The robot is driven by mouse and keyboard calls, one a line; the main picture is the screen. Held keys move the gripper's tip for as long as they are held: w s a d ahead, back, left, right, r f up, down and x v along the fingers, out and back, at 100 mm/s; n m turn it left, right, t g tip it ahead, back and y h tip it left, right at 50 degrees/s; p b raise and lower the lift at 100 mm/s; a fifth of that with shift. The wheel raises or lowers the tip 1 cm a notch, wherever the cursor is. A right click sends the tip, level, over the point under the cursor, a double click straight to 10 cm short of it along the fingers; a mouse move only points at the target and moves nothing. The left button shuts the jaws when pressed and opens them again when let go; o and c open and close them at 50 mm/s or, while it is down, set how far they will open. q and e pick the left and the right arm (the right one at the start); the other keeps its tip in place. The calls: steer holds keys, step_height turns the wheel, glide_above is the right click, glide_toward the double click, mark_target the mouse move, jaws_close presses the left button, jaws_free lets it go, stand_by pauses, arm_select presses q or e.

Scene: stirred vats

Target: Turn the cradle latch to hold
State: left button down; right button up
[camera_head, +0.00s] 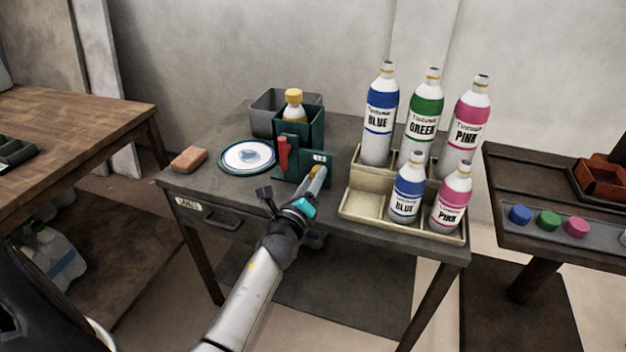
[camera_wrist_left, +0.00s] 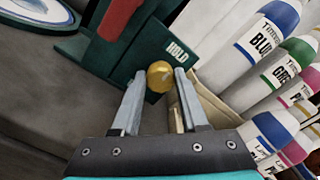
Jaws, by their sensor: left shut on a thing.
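The cradle (camera_head: 312,130) is a dark green holder on the dark table, with a yellow-capped bottle (camera_head: 293,108) in it. A red upright handle (camera_head: 283,152) is on its front, also seen in the left wrist view (camera_wrist_left: 120,18). A small white label (camera_head: 319,157) on the green front plate reads HOLD in the left wrist view (camera_wrist_left: 177,51). My left gripper (camera_head: 317,174) is at that plate, its fingers shut on a round yellow knob (camera_wrist_left: 160,76) just below the label. The fingers partly hide the knob in the head view. My right gripper is not in view.
A cream rack (camera_head: 357,203) with several blue, green and pink bottles stands close to the right of my left gripper. A round white dish (camera_head: 247,156), a brown block (camera_head: 188,160) and a grey bin (camera_head: 263,112) are on the table. The front left tabletop is clear.

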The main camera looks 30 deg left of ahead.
arm_select(q)
steer(key=shift+c, duration=2.1)
jaws_free()
steer(key=v, duration=1.5)
steer(key=shift+s, duration=0.2)
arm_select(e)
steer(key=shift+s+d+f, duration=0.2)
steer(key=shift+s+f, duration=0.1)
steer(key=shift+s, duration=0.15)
